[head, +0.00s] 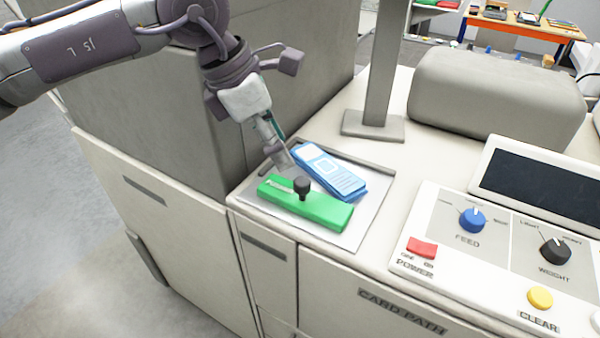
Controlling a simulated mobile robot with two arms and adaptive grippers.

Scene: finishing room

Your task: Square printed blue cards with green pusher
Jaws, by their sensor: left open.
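A stack of printed blue cards (335,174) lies on a light grey tray (345,238) on the machine's top. The stack sits at an angle, and its upper cards look slightly offset from those below. The green pusher (325,211), a bar with a black knob, lies in front of the cards, close to their near side. My left gripper (279,158) reaches down from the upper left, just behind the pusher's left end and beside the cards' left end. It is open and appears empty; its fingertips are partly hard to make out. My right gripper is not in view.
A raised dark rim runs along the tray's back. A grey post (376,122) stands behind it, with a rounded grey housing (495,95) to the right. A control panel (440,215) with knobs and buttons lies right of the tray. A tall grey cabinet (150,115) stands left.

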